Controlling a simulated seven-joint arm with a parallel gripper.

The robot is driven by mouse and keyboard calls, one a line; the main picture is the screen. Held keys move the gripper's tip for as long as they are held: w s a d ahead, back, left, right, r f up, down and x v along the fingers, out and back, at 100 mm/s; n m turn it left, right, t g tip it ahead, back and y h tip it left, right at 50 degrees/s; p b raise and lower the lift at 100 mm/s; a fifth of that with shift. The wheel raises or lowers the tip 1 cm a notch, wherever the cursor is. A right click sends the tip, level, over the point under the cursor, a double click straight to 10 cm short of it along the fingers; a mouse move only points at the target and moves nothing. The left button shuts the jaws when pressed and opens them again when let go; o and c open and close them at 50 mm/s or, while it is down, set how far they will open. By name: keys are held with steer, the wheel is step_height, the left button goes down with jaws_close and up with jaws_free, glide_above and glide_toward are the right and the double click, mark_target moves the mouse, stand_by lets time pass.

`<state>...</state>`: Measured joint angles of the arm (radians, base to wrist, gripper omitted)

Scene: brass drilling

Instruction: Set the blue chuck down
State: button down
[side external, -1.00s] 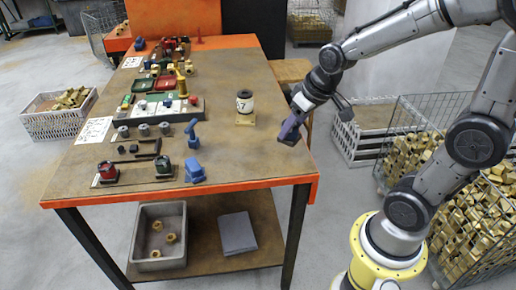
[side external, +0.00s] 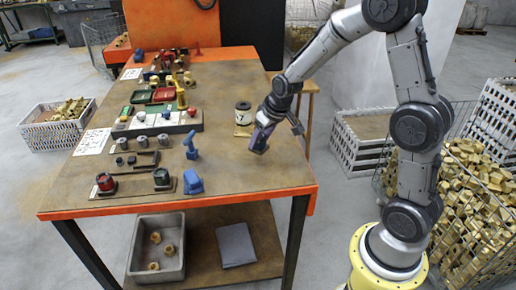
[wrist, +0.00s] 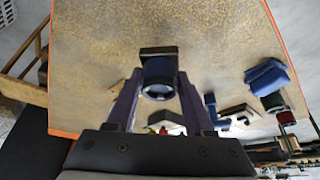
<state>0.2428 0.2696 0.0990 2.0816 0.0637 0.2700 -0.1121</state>
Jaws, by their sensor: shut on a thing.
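My gripper (side external: 263,136) is over the right part of the bench, its purple fingers pointing down. In the wrist view my gripper (wrist: 158,92) is shut on the blue chuck (wrist: 158,74), a short round blue piece with a dark square end. In the side view the fingers mostly hide the chuck, and only a dark end (side external: 259,150) shows below them. I cannot tell whether it touches the bench top (side external: 235,170) or hangs just above it.
A white-and-black cylinder (side external: 243,113) on a brass base stands just left of my gripper. A blue drill-like piece (side external: 191,147) and a blue block (side external: 193,182) stand further left. The bench between is clear.

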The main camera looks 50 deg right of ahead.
mark_target(258, 149)
steer(key=shift+w+d+f, duration=0.1)
steer(key=shift+w+f, duration=0.2)
steer(key=shift+w, duration=0.15)
steer(key=shift+w+f, duration=0.2)
steer(key=shift+f, duration=1.55)
steer(key=shift+f, duration=0.2)
steer(key=shift+c, duration=1.4)
jaws_free()
steer(key=shift+s, duration=0.1)
